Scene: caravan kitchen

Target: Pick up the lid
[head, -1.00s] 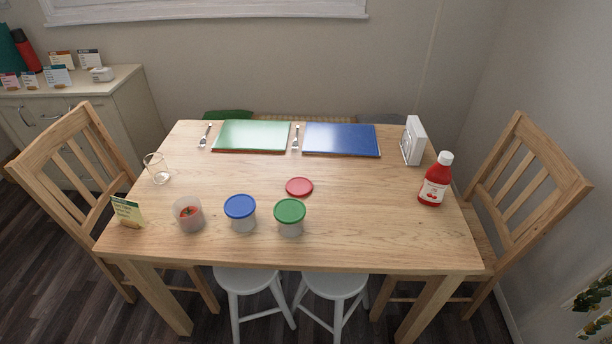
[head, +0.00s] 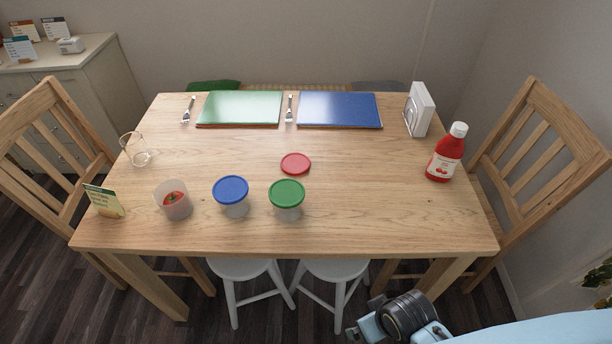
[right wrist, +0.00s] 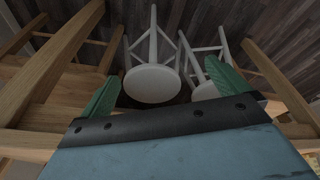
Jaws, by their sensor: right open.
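A red lid (head: 295,163) lies flat on the wooden table (head: 380,205), behind two closed tubs. One tub has a blue lid (head: 230,189) and the other a green lid (head: 286,192). An uncovered tub (head: 173,203) with red contents stands to their left. My right arm shows at the lower right of the head view, below the table's front edge and well away from the red lid. In the right wrist view my right gripper (right wrist: 160,92) has its two green fingers spread apart with nothing between them. My left gripper is not in view.
A ketchup bottle (head: 444,155) and a white napkin holder (head: 418,110) stand at the table's right side. A glass (head: 136,150) and a small card (head: 103,201) are at the left. Green (head: 240,107) and blue (head: 340,108) placemats lie at the back. Stools (head: 335,268) sit under the front edge.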

